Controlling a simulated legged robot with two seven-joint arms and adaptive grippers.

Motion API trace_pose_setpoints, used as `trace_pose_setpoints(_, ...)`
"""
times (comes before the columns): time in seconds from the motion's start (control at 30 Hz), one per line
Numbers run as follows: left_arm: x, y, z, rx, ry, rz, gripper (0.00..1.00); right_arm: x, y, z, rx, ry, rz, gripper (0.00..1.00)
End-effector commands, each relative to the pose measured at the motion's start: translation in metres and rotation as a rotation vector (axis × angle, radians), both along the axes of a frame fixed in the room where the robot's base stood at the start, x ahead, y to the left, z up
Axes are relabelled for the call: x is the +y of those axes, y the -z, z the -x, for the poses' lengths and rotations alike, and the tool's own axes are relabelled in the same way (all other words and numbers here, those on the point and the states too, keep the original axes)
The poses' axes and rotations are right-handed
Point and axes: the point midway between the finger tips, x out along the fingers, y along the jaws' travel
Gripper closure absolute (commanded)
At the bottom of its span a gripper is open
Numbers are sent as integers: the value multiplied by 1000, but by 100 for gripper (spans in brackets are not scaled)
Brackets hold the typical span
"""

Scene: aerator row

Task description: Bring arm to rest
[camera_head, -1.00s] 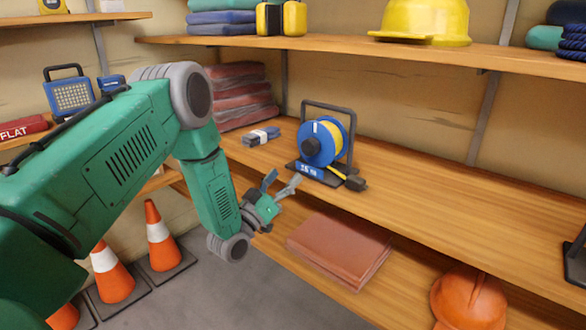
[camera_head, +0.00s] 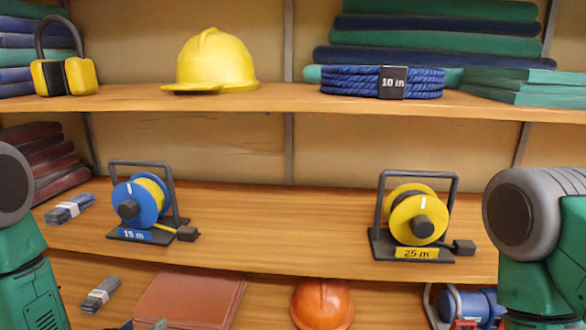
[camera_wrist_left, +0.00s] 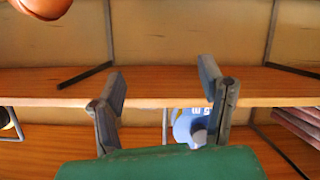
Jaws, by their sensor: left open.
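My left arm enters at the left edge of the head view, with its forearm hanging down. Only the tips of my left gripper (camera_head: 140,325) show at the bottom edge, in front of the lower shelf near the brown folded stack (camera_head: 190,298). In the left wrist view my left gripper (camera_wrist_left: 162,92) has its two fingers spread wide with nothing between them. Part of a blue reel (camera_wrist_left: 182,128) shows behind the fingers there. My right arm shows at the right edge of the head view; its gripper is out of view.
The middle shelf (camera_head: 285,220) carries a blue 15 m reel (camera_head: 135,205) and a yellow 25 m reel (camera_head: 418,215), with clear board between. An orange helmet (camera_head: 322,303) sits below. A yellow helmet (camera_head: 215,62) and blue rope (camera_head: 360,82) are on the upper shelf.

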Motion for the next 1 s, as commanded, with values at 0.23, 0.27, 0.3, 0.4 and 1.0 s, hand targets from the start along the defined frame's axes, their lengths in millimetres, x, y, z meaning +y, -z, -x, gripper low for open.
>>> trace_pose_setpoints(0.23,-52,76,165,670,94,-112,37,0,-23,0,0,0,0,36)
trace_pose_setpoints(0.27,-55,80,185,736,102,-125,37,0,-25,0,0,0,0,36)
trace_pose_setpoints(0.3,-57,83,210,821,114,-143,37,0,-27,0,0,0,0,36)
trace_pose_setpoints(0.4,-59,83,262,986,134,-180,37,0,-31,0,0,0,0,36)
trace_pose_setpoints(1.0,-58,78,312,1149,151,-217,37,0,-34,0,0,0,0,36)
